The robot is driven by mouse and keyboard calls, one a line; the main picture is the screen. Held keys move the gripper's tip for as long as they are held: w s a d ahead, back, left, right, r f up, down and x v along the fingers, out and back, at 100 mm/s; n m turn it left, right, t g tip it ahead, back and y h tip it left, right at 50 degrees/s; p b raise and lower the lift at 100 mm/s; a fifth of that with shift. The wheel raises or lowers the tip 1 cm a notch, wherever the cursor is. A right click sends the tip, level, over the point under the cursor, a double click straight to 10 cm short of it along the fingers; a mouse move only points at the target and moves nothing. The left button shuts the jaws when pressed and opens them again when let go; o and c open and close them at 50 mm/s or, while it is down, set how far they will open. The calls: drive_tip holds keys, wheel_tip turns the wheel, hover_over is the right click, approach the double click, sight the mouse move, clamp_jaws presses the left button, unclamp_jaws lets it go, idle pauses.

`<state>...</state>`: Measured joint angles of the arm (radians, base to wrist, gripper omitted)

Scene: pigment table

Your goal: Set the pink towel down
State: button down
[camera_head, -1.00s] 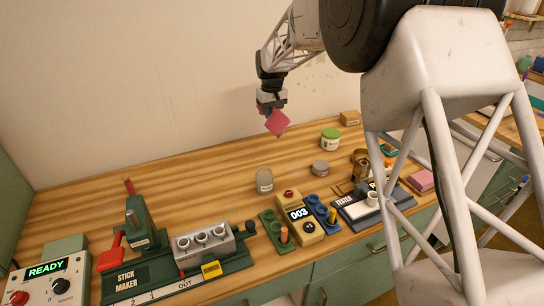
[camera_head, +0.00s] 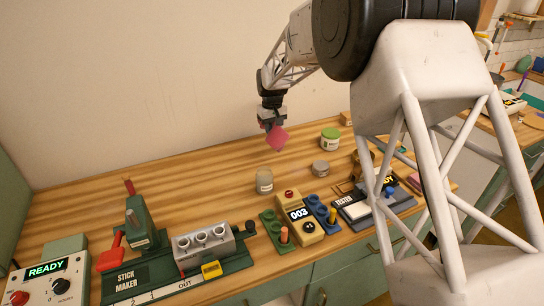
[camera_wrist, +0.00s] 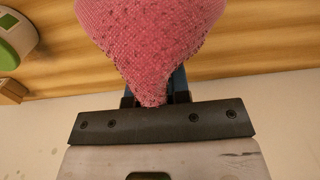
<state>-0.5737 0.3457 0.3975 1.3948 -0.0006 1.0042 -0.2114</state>
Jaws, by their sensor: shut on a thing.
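The pink towel (camera_head: 277,138) hangs from my gripper (camera_head: 268,124) in the head view, above the back part of the wooden table (camera_head: 215,168). In the wrist view the towel (camera_wrist: 150,45) fills the upper middle, with its narrow end between the jaws (camera_wrist: 155,100). My gripper is shut on it. The fingertips are mostly hidden by the cloth. The towel looks apart from the table top.
A green-lidded jar (camera_head: 330,138) stands to the right of the towel. A glass jar (camera_head: 264,181) and a small grey tin (camera_head: 320,168) stand in front. The stick maker (camera_head: 130,278) and the tester (camera_head: 350,205) line the front. The back left wood is clear.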

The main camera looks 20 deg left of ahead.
drive_tip(key=shift+f, duration=1.95)
drive_tip(key=shift+c, duration=1.5)
unclamp_jaws()
drive_tip(key=shift+r, duration=0.1)
wheel_tip(320, 180, up, 8)
drive_tip(key=shift+f, duration=0.2)
